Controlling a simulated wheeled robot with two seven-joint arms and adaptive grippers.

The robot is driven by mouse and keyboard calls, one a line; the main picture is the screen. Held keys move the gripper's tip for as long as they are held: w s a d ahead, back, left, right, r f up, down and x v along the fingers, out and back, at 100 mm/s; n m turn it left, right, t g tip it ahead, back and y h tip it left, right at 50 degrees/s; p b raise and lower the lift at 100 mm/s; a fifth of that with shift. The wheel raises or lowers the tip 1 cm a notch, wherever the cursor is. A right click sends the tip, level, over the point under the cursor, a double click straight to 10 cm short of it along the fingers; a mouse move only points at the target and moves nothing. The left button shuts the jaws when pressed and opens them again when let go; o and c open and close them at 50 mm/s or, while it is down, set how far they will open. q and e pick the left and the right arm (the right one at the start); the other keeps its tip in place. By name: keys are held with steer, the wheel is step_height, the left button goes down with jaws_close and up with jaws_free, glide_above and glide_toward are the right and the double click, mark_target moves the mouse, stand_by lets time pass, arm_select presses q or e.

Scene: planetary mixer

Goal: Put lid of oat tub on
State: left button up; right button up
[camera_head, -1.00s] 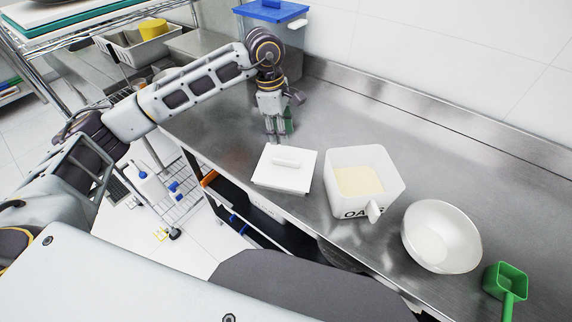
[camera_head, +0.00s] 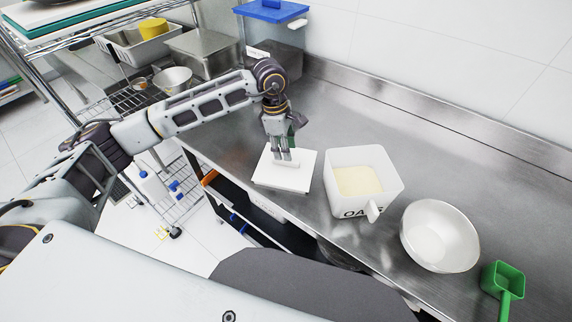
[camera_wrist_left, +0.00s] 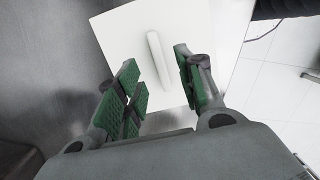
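The white square lid (camera_head: 298,180) lies flat on the steel counter, with a raised bar handle (camera_wrist_left: 158,60) across its middle. The oat tub (camera_head: 338,200), white and marked "OATS" in part, stands uncovered to the right of the lid with pale oats inside. My left gripper (camera_head: 284,157) is over the lid, pointing down at the handle. In the left wrist view my left gripper (camera_wrist_left: 164,88) is open, its green-padded fingers on either side of the handle with gaps. I cannot tell how far the fingertips are above the lid. My right gripper is not in view.
A white bowl (camera_head: 440,236) and a green scoop (camera_head: 503,280) stand to the right of the tub. A blue-lidded bin (camera_head: 271,12) is at the back by the wall. The counter behind the lid and tub is clear. The counter's front edge is close to the lid.

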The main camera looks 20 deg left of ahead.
mark_target(286, 164)
arm_select(q)
steer(key=shift+f, duration=0.65)
step_height(286, 164, down, 3)
steer(key=shift+d+r+p, duration=0.1)
steer(key=shift+p, duration=0.45)
steer(key=shift+f, duration=0.4)
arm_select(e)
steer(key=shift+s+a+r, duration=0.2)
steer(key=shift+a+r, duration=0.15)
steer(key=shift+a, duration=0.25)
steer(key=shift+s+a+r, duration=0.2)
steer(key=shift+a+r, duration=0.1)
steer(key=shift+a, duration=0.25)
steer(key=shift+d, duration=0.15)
arm_select(q)
jaws_close()
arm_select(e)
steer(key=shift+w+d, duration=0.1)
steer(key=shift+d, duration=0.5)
